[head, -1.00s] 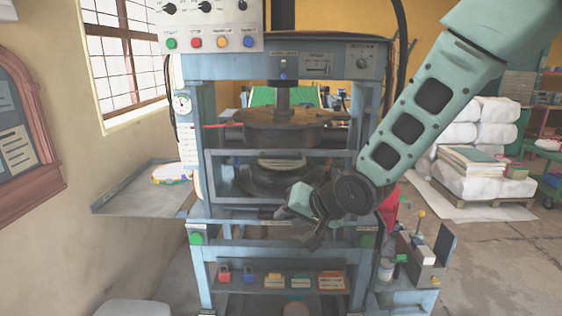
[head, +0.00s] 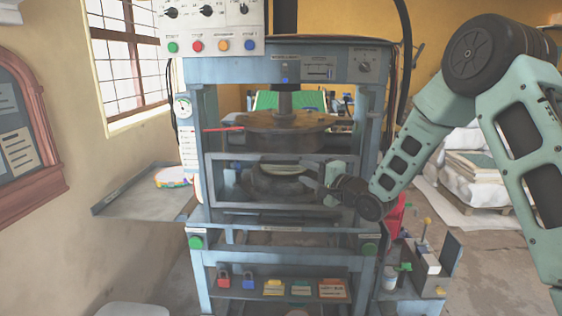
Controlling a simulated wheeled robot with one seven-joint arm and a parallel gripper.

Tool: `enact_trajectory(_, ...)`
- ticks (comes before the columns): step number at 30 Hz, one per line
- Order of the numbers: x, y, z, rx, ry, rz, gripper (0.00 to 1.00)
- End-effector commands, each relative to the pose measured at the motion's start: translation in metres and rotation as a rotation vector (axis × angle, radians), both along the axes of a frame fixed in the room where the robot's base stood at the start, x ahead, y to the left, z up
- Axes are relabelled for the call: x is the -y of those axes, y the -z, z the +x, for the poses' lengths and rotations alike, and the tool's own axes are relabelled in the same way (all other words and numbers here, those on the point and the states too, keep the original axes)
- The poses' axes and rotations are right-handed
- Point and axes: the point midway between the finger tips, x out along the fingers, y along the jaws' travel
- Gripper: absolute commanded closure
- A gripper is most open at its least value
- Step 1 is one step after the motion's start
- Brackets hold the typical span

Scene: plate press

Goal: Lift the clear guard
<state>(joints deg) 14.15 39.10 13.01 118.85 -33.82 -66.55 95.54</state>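The press's clear guard (head: 230,156) shows as a grey-blue frame across the front opening, below the upper round plate (head: 272,122). The lower round plate, with a pale disc (head: 284,170) on it, shows through the guard. The guard stands upright, and its lower bar is low in the opening. My gripper (head: 313,178) is in front of the guard's right half, pointing left towards the press. The fingers are small and blend into the grey metal behind them. I cannot tell whether they touch the guard or how far apart they are.
A control panel (head: 212,28) with knobs and coloured buttons hangs at the upper left of the press. A side shelf (head: 135,197) holds a round, colourful item. Padlocks and small boxes lie on the lower shelf (head: 235,292). A small bench (head: 410,296) stands at the lower right.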

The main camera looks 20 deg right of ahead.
Motion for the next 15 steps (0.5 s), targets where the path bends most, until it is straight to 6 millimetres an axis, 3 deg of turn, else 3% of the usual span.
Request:
enact_trajectory(9, -0.031, -0.001, 0.059, 0.000, -0.001, -0.001, 0.67)
enact_trajectory(15, -0.045, -0.001, 0.086, 0.000, 0.000, -0.002, 0.67)
